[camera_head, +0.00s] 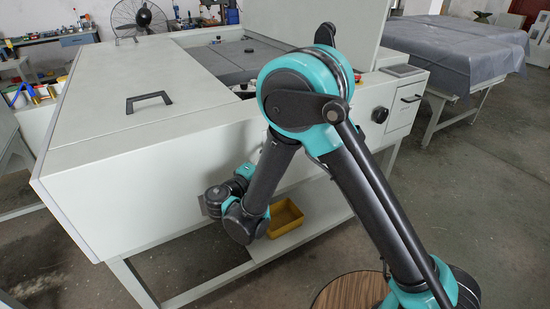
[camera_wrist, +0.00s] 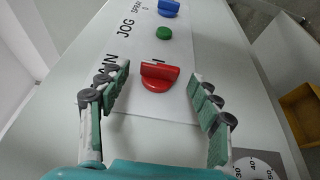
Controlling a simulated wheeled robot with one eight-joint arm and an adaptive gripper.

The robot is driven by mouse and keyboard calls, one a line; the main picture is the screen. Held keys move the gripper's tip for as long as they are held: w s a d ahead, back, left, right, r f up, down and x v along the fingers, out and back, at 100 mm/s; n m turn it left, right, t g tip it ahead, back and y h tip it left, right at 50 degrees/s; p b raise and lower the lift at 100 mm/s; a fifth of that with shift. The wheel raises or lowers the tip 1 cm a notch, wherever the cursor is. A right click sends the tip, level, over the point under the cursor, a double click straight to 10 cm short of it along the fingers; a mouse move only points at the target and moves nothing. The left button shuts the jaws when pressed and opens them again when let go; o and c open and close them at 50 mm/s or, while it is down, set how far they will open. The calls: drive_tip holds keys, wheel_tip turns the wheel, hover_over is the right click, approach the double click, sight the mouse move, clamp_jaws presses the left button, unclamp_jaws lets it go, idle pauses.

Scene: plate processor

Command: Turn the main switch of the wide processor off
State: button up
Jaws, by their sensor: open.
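The wide processor (camera_head: 130,190) is the large pale machine filling the left and middle of the head view. In the wrist view its white label panel (camera_wrist: 130,45) carries a red rotary switch (camera_wrist: 158,78) beside the partly covered word MAIN. The switch's raised grip lies roughly across the picture, with a mark by its right end. My gripper (camera_wrist: 161,76) is open, one finger left of the red switch and one right; I cannot tell whether either touches it. In the head view my arm hides the switch, and the gripper's fingers cannot be made out.
A green button (camera_wrist: 164,33) labelled JOG and a blue knob (camera_wrist: 169,8) labelled SPRAY sit farther along the panel. A numbered dial (camera_wrist: 258,166) is at lower right. A yellow bin (camera_head: 285,218) stands on the shelf below. A black knob (camera_head: 379,114) is at the machine's right.

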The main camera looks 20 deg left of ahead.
drive_tip(key=v, duration=1.1)
drive_tip(key=shift+s, duration=0.2)
drive_tip(key=w+d+f+m+g, duration=0.1)
drive_tip(key=w+d+g, duration=0.3)
drive_tip(key=d, duration=0.5)
drive_tip(key=w+d+m+g+h, duration=0.1)
drive_tip(key=w+d+m+g, duration=0.1)
drive_tip(key=w+d, duration=0.55)
drive_tip(key=w+d+f+m+g, duration=0.1)
drive_tip(key=w+d+g, duration=0.25)
drive_tip(key=d, duration=0.65)
drive_tip(key=s+d+f+m+g+y, duration=0.1)
drive_tip(key=s+d+m+g, duration=0.1)
drive_tip(key=d, duration=0.5)
drive_tip(key=s+d+f+m+g+y, duration=0.1)
drive_tip(key=s+d+f+m, duration=0.1)
drive_tip(key=d, duration=0.5)
drive_tip(key=s+d+f+m+y, duration=0.2)
drive_tip(key=s+d+m+y, duration=0.2)
drive_tip(key=s, duration=0.5)
drive_tip(key=shift+s+d+m+g+y, duration=0.25)
drive_tip(key=shift+d+m+g+y, duration=0.1)
drive_tip(key=shift+d+m, duration=0.95)
